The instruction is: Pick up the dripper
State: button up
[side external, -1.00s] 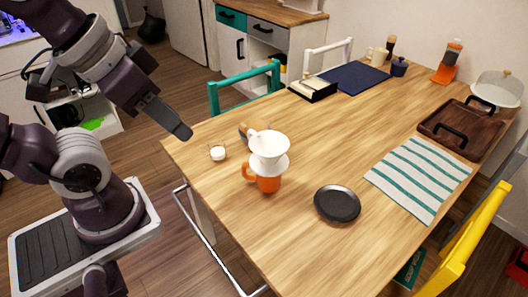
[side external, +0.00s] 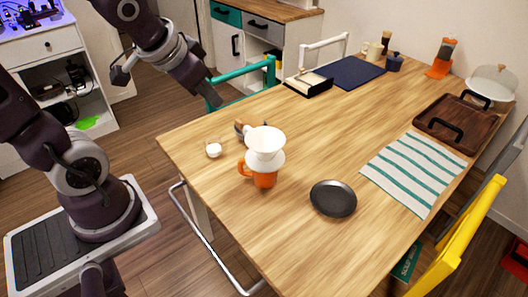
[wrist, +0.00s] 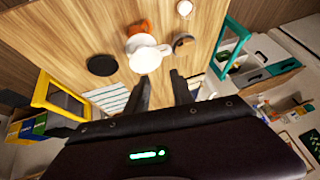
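The white dripper (side external: 265,142) sits on top of an orange mug (side external: 262,179) near the table's left edge. In the wrist view the dripper (wrist: 145,58) shows ahead of the fingertips, with the orange mug (wrist: 136,27) partly hidden behind it. My gripper (side external: 213,101) is in the air beyond the table's left edge, to the left of and higher than the dripper. In the wrist view my gripper (wrist: 160,80) has its two fingers apart with nothing between them.
A small glass with white contents (side external: 213,149) and a brown-handled object (side external: 243,127) stand close to the mug. A black plate (side external: 333,198) lies to its right, near a striped cloth (side external: 413,172). A teal chair (side external: 240,78) stands at the table's far-left side.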

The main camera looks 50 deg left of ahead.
jog(key=w+a+f, duration=0.6)
jog(key=a+f, duration=0.1)
jog(key=f, duration=0.2)
jog(key=n+t+h, duration=0.3)
jog(key=t+h, duration=0.2)
jog(key=t, duration=0.2)
send_over(260, 146)
jog(key=s+a, duration=0.2)
jog(key=a, duration=0.1)
jog(key=f, duration=1)
jog(key=shift+w+d+f, duration=0.15)
jog(key=shift+d+f, duration=0.05)
jog(key=shift+f, duration=0.15)
grip_shut()
jog(key=shift+f, duration=0.1)
